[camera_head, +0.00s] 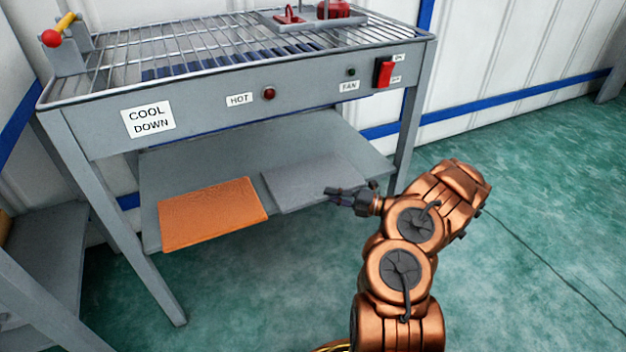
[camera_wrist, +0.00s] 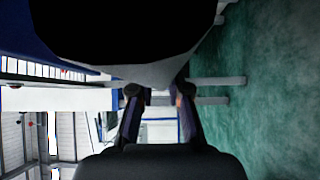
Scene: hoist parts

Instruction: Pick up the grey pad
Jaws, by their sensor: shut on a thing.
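The grey pad (camera_head: 305,180) lies flat on the lower shelf of the cool-down bench, to the right of the orange pad (camera_head: 212,212). My gripper (camera_head: 335,193) reaches in from the right, with its fingers at the grey pad's front right edge. It is shut on that edge. In the wrist view my gripper's two fingers (camera_wrist: 157,92) point up the picture toward a large dark shape with a grey rim. The exact contact at the fingertips is hard to make out there.
The lower shelf (camera_head: 160,165) sits beneath a wire-rack top. The front panel (camera_head: 205,112) and bench legs frame the space above and beside the pads. A red switch (camera_head: 384,72) is at the panel's right end. Green floor is clear at right.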

